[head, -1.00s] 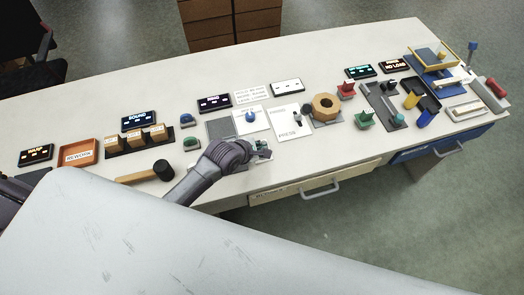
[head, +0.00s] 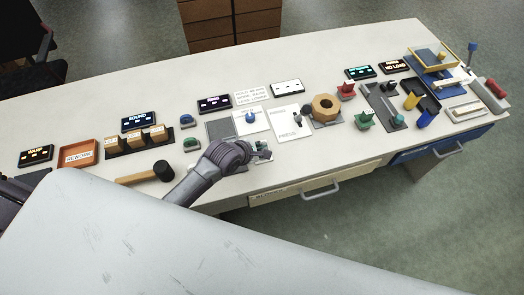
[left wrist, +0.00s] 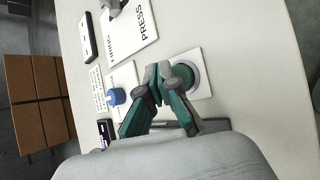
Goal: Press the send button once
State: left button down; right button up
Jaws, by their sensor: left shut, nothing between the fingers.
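A round green button (left wrist: 196,72) sits on a white plate (left wrist: 205,88) in the left wrist view, partly hidden by my left gripper (left wrist: 166,76). No send label can be read on it. In the head view my left gripper (head: 264,153) is at the table's front edge, over this white plate and covering most of it. It is shut and empty. I cannot tell whether the fingertips touch the button. A blue round knob (head: 250,117) on a white plate stands behind, and also shows in the left wrist view (left wrist: 116,96). My right gripper is not in view.
A white panel marked PRESS (head: 289,123) with a lever lies behind the gripper. A mallet (head: 145,173) and an orange tray (head: 79,153) lie to the left. A drawer handle (head: 321,189) juts out below.

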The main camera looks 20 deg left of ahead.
pick_arm(q)
jog(key=shift+f, duration=0.1)
jog(key=shift+f, duration=0.3)
jog(key=shift+f, duration=0.5)
dwell(0.8)
jog(key=shift+r+p, duration=0.9)
jog(key=shift+p, duration=0.25)
notch_tip(320, 180, up, 5)
jog(key=p, duration=0.5)
jog(key=shift+p, duration=0.4)
